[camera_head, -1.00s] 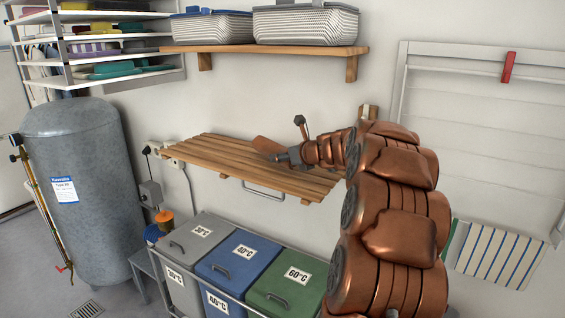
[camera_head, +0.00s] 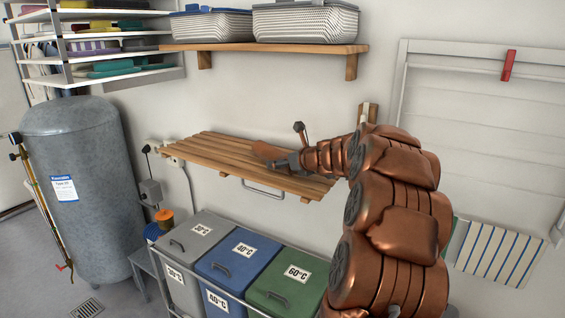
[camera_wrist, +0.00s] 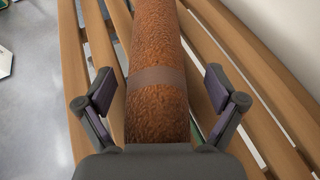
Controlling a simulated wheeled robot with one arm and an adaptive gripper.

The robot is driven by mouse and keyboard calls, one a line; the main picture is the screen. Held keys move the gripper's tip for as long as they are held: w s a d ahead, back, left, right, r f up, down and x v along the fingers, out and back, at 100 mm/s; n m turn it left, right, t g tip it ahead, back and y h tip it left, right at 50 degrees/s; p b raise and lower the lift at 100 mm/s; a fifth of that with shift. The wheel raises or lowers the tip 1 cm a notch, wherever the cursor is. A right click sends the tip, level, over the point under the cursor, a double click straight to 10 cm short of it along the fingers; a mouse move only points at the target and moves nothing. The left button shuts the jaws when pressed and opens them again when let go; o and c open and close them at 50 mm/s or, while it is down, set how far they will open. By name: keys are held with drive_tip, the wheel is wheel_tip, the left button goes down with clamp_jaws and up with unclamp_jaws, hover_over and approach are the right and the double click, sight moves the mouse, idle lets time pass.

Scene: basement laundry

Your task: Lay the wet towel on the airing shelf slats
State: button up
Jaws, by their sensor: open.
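The towel is a rust-brown roll with a smooth paler band. In the wrist view the towel (camera_wrist: 157,45) runs lengthwise between my open fingers, with a gap on each side. In the head view the towel (camera_head: 267,150) appears on the wooden slats of the airing shelf (camera_head: 215,150), towards their right part. My gripper (camera_wrist: 160,90) is open around the towel, low over the slats; it also shows in the head view (camera_head: 281,161). The shelf slats (camera_wrist: 100,45) run on both sides of the towel. The towel's near end is hidden by my gripper.
A higher shelf (camera_head: 280,50) with two baskets hangs above. Grey, blue and green lidded bins (camera_head: 240,258) stand below. A grey tank (camera_head: 80,200) is at left. A metal rail (camera_head: 262,190) fronts the airing shelf, whose left part is bare.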

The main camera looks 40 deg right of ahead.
drive_tip(key=shift+r, duration=0.1)
drive_tip(key=b+v, duration=0.2)
drive_tip(key=v, duration=1)
drive_tip(key=shift+a, duration=0.1)
